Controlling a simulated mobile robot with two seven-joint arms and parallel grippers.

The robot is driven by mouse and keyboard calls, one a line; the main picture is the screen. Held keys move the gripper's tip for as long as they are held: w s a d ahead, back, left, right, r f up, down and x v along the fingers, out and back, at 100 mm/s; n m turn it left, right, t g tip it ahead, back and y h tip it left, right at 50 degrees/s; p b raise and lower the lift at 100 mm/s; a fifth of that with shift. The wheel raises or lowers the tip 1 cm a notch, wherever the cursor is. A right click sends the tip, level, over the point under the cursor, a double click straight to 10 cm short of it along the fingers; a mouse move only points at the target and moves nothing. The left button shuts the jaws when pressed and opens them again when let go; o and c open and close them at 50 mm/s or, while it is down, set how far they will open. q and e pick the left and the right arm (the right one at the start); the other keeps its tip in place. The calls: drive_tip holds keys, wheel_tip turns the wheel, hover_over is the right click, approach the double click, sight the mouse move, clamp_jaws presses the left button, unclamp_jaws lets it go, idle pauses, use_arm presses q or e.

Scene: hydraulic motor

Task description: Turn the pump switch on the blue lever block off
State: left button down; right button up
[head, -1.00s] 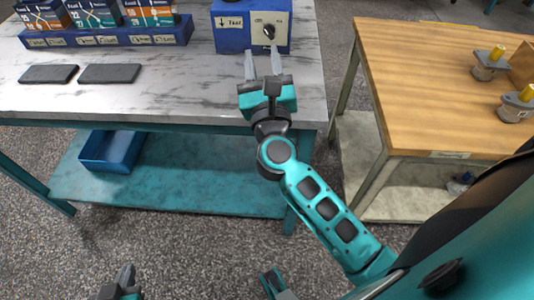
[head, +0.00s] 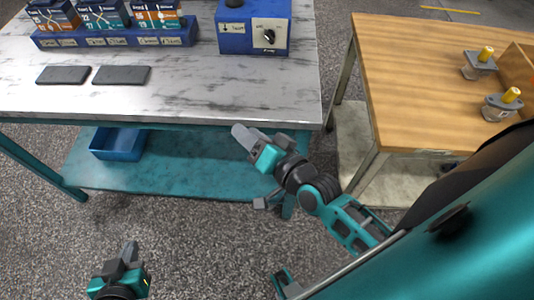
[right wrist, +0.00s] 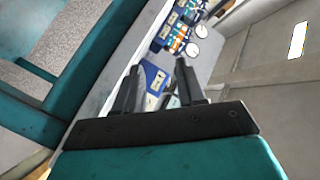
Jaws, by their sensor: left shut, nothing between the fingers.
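The blue lever block (head: 253,25) stands at the back right of the marble-topped table. Its pale front panel carries a small black knob, the pump switch (head: 269,36); its setting is too small to read. My right gripper (head: 242,135) is in front of the table's near edge, apart from the block. In the right wrist view its fingers (right wrist: 159,88) are spread with nothing held, and the blue block (right wrist: 153,76) shows between them, beyond. My left gripper (head: 129,252) is low at the bottom left, over the floor, shut and empty.
A blue rack (head: 115,38) with several labelled boxes stands at the back left. Two dark flat plates (head: 121,75) lie before it. A blue bin (head: 118,145) sits on the lower shelf. A wooden table (head: 430,90) with yellow-topped parts is at right. The marble top before the block is clear.

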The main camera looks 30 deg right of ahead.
drive_tip(key=s+d+f+n+g+h+p, duration=0.1)
drive_tip(key=s+f+n+g+p, duration=0.1)
drive_tip(key=s+f+n+g, duration=0.1)
drive_tip(key=shift+s+d+f+n, duration=0.2)
drive_tip(key=shift+s+f+n, duration=0.7)
drive_tip(key=shift+n, duration=0.9)
drive_tip(key=shift+r, duration=0.15)
